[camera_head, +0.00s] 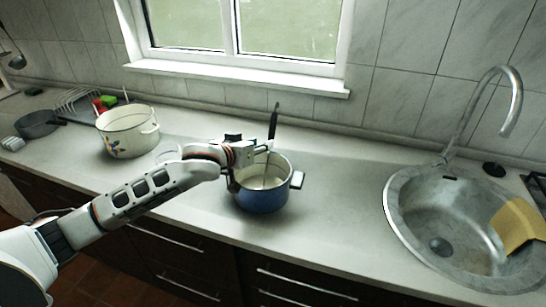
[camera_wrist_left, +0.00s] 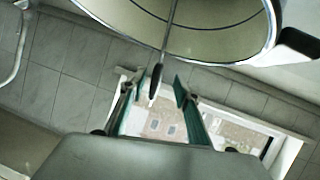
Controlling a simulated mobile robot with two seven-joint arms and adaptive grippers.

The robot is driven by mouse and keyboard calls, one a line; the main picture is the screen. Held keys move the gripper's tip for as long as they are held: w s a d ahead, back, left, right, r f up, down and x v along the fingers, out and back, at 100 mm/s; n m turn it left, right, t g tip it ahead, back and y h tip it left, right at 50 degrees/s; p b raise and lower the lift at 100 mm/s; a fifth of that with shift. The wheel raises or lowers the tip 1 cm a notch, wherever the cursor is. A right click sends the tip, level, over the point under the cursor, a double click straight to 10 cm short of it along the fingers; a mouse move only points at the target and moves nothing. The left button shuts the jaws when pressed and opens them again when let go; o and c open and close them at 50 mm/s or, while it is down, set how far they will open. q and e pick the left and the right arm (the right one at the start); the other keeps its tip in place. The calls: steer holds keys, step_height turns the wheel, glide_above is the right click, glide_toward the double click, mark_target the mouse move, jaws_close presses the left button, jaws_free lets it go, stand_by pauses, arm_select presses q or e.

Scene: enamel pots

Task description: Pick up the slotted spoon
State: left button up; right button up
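The slotted spoon (camera_head: 272,122) stands tilted in the blue enamel pot (camera_head: 262,200), its black handle pointing up past the rim and its head hidden inside. My left gripper (camera_head: 258,149) is above the pot's rim, close to the spoon. In the left wrist view, the gripper (camera_wrist_left: 161,88) is open, with two separate fingers. The spoon's dark handle end (camera_wrist_left: 156,80) shows between the fingertips or just beyond them; contact cannot be made out. The pot (camera_wrist_left: 215,45) fills the top of that view. My right gripper is not in view.
A cream pot with a floral pattern (camera_head: 128,134) stands left of the blue pot, with a grey pan (camera_head: 38,124) farther left. A round sink (camera_head: 396,212) with a yellow cloth (camera_head: 517,226) is at the right. The counter between blue pot and sink is clear.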

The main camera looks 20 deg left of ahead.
mark_target(271, 138)
arm_select(q)
steer(key=shift+p+x, duration=0.3)
steer(key=shift+x, duration=3.25)
steer(key=shift+d, duration=0.1)
steer(key=shift+r, duration=0.1)
jaws_close()
